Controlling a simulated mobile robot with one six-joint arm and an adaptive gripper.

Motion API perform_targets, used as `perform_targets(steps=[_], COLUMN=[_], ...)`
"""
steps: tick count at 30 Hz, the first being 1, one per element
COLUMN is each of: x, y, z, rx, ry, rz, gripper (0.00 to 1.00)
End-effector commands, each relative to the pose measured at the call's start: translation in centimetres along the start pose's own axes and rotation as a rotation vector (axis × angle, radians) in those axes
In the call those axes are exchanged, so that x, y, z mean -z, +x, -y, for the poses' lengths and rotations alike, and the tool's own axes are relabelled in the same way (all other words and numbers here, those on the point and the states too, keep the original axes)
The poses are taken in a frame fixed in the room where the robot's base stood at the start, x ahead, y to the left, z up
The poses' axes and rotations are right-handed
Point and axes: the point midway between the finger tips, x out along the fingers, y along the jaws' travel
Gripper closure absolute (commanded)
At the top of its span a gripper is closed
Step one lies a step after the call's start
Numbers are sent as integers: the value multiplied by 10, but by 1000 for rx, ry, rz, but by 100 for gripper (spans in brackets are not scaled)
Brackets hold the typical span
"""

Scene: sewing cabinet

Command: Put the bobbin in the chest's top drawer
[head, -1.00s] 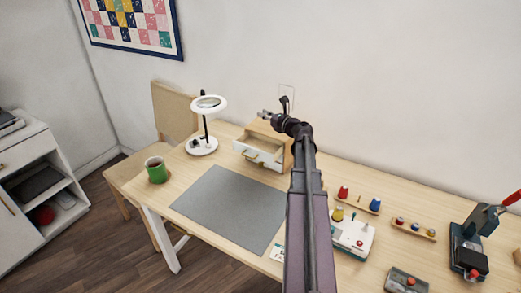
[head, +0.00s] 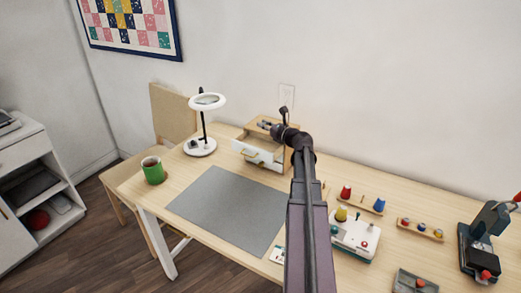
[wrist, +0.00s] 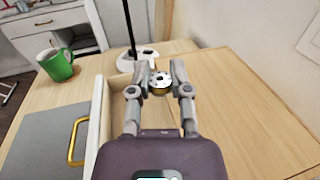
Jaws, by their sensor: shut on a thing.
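The small wooden chest (head: 246,133) stands at the back of the table, with its white-fronted drawer (head: 262,157) pulled open. In the wrist view the drawer's white front edge (wrist: 98,125) and gold handle (wrist: 75,141) show at left, and the chest's wooden top (wrist: 235,110) at right. My gripper (wrist: 159,76) is shut on the bobbin (wrist: 160,84), a round silver and gold disc with dark holes. It holds the bobbin above the drawer area; the exact height is hard to tell. In the head view my gripper (head: 265,126) is over the chest and the bobbin is not distinct.
A white magnifier lamp (head: 203,125) stands left of the chest, and a green mug (head: 153,173) sits at the table's left edge. A grey mat (head: 225,208) lies in front. Spool racks (head: 421,230) and a small sewing machine (head: 355,235) are at right.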

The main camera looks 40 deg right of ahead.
Motion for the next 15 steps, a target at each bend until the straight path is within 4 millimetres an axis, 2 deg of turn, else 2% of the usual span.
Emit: perform_targets(steps=[6, 7, 10, 15], x=[0, 0, 0, 0], y=[0, 0, 0, 0], z=[0, 0, 0, 0], rx=[0, 0, -1, -1], ry=[0, 0, 0, 0], rz=[0, 0, 0, 0], gripper=[87, 66, 36, 35])
